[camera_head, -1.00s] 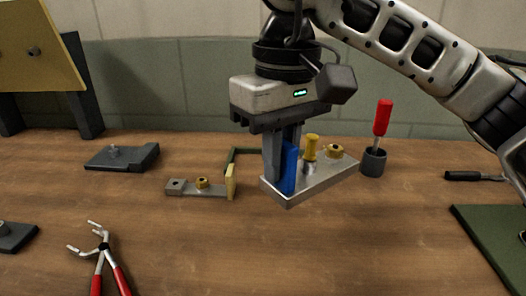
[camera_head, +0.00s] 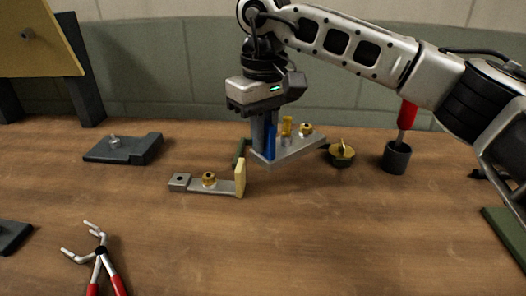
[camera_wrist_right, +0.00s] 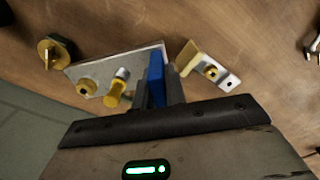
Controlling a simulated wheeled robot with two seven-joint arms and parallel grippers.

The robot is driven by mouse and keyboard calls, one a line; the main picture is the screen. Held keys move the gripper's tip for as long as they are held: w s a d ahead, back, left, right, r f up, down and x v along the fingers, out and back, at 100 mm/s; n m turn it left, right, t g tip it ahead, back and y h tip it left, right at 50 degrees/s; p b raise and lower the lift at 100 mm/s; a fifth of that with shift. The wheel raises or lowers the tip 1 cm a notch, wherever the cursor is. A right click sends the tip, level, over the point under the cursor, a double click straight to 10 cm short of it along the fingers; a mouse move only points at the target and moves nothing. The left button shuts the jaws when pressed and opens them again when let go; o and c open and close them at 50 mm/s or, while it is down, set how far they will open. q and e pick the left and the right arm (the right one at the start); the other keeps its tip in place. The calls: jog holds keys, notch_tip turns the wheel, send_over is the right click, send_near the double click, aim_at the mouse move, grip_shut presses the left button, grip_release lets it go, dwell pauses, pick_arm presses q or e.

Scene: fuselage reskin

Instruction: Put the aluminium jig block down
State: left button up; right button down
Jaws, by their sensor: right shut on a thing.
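The aluminium jig block (camera_head: 293,150) is a silver, wedge-shaped plate with brass-coloured fittings and an upright blue part (camera_head: 269,143). My right gripper (camera_head: 263,148) points down at its left end, shut on it at the blue part. The block is held roughly level, low at the back of the table; whether its underside touches the wood cannot be told. In the right wrist view the block (camera_wrist_right: 104,83) lies beyond the fingers, beside the blue part (camera_wrist_right: 156,78). My left gripper is not in view.
A small bracket with a brass knob (camera_head: 208,180) and cream end plate (camera_head: 240,178) lies close in front. A dark green piece with brass top (camera_head: 341,155) and a grey cup (camera_head: 396,157) holding a red-handled tool stand right. Red-handled pliers (camera_head: 100,252) lie front left; the front middle is clear.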

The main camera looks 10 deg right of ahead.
jog(key=shift+w+f, duration=0.65)
jog(key=shift+f, duration=0.05)
jog(key=shift+w+f, duration=0.15)
jog(key=shift+f, duration=1.5)
jog(key=shift+f, duration=0.1)
jog(key=c, duration=1.5)
grip_release()
jog(key=shift+f, duration=0.1)
jog(key=shift+o, duration=0.2)
notch_tip(320, 180, up, 12)
jog(key=p, duration=0.1)
jog(key=shift+r, duration=0.2)
